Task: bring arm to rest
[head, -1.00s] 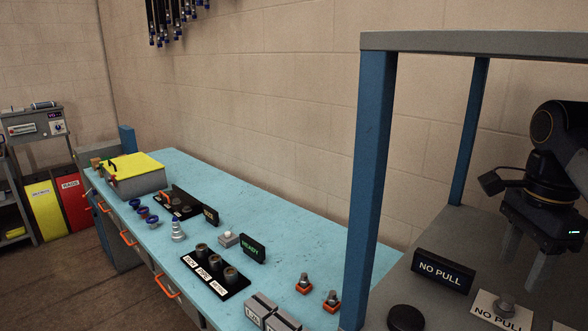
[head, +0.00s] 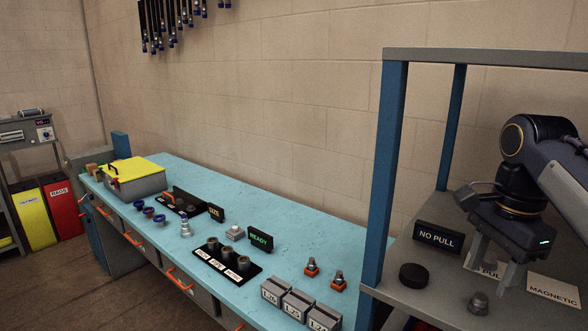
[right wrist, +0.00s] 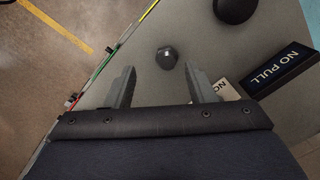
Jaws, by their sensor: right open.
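My right gripper (head: 493,266) is open over the grey shelf, pointing down, with nothing between its fingers. It also shows in the right wrist view (right wrist: 160,80), with the fingers spread apart. A dark grey hex-headed fitting (head: 478,303) stands on the shelf just in front of the fingers. It also shows in the wrist view (right wrist: 167,57), beyond the fingertips and apart from them. A white label (head: 486,267) lies partly hidden behind the fingers. My left gripper is out of view.
A black NO PULL sign (head: 438,237), a black puck (head: 414,276) and a MAGNETIC label (head: 553,290) share the shelf. A blue post (head: 386,175) stands at its left. The blue bench (head: 300,225) beyond holds sockets, fittings, small bins and a yellow-lidded box (head: 135,175).

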